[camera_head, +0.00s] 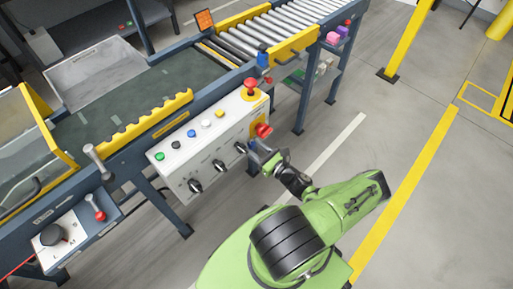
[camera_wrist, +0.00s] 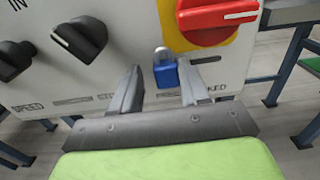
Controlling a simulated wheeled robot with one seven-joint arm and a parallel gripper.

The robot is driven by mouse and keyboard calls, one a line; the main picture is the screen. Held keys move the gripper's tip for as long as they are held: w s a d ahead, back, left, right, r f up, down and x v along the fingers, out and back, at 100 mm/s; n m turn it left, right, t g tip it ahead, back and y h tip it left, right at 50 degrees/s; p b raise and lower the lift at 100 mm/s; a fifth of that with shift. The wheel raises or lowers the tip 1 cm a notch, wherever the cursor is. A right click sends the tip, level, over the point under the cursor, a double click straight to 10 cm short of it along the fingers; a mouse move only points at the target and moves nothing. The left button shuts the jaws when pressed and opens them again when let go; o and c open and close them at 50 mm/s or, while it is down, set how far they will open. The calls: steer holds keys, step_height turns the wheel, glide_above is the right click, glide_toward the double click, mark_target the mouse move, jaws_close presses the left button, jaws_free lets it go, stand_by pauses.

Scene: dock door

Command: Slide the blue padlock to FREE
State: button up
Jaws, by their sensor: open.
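The blue padlock (camera_wrist: 166,74) hangs by a pale shackle on the front of the white control panel (camera_wrist: 120,20), just below the red rotary switch (camera_wrist: 215,14) on its yellow plate. My gripper (camera_wrist: 160,82) is open, with one finger on each side of the padlock. There seems to be a gap to the left finger; the right finger is closer, and I cannot tell if it touches. Lettering ending in "CKED" shows right of the padlock, partly hidden by the right finger. In the head view my gripper (camera_head: 254,150) is at the panel's right end and the padlock is not clearly visible.
Black knobs (camera_wrist: 80,38) stick out of the panel left of my gripper. Above them are coloured buttons (camera_head: 192,133) and a red emergency stop (camera_head: 250,84). A roller conveyor (camera_head: 270,30) lies behind.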

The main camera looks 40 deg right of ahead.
steer(key=shift+o, duration=0.8)
steer(key=shift+d, duration=0.1)
steer(key=shift+s, duration=0.4)
steer(key=s+p, duration=0.1)
steer(key=s, duration=1.4)
steer(key=shift+d+p, duration=0.2)
steer(key=shift+p, duration=0.1)
